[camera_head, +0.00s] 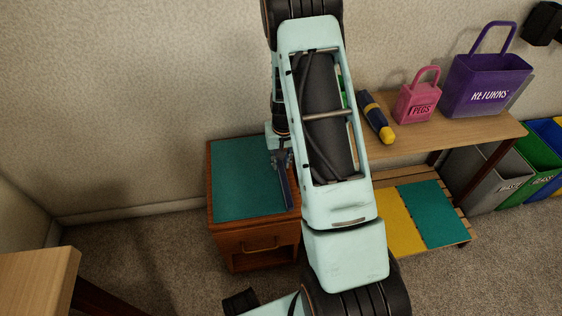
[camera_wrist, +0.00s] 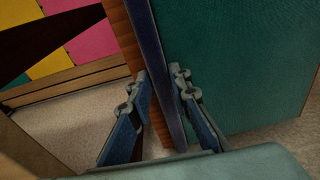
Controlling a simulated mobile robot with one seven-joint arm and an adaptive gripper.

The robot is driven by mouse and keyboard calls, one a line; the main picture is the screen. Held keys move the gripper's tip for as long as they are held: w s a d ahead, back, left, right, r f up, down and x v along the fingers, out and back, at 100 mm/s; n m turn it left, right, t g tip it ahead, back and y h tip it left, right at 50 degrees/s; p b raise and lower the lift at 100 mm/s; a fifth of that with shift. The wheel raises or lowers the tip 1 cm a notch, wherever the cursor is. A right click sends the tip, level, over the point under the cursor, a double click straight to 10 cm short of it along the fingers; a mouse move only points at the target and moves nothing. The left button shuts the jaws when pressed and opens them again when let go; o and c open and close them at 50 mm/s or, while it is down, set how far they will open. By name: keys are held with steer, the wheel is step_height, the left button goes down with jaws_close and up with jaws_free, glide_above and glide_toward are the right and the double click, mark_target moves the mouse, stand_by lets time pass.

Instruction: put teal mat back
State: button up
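A teal mat (camera_head: 240,170) covers the top of a small wooden cabinet (camera_head: 250,238) in the head view; teal also fills the right of the wrist view (camera_wrist: 240,60). Another teal panel (camera_head: 432,212) lies beside a yellow one on a low slatted platform. My gripper (camera_head: 283,160) is over the cabinet top, partly hidden by my arm. In the wrist view its fingertips (camera_wrist: 160,78) stand on either side of a narrow dark blue strip (camera_wrist: 158,55) at the teal surface's edge. I cannot tell whether they press on it.
A wooden bench (camera_head: 455,131) at right holds a blue-and-yellow item (camera_head: 376,118), a pink PEGS basket (camera_head: 417,103) and a purple RETURNS basket (camera_head: 488,85). Grey (camera_head: 490,180), green and blue bins stand at far right. A wooden table corner (camera_head: 35,282) is at lower left. Carpet between is clear.

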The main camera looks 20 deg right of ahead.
steer(key=o, duration=0.3)
steer(key=shift+r, duration=0.1)
steer(key=r+p, duration=0.1)
steer(key=r, duration=0.3)
steer(key=s+r+p, duration=0.1)
steer(key=r, duration=0.3)
steer(key=r+p, duration=0.1)
steer(key=r, duration=0.3)
steer(key=shift+s+p, duration=0.25)
steer(key=shift+p, duration=0.1)
steer(key=shift+r, duration=0.1)
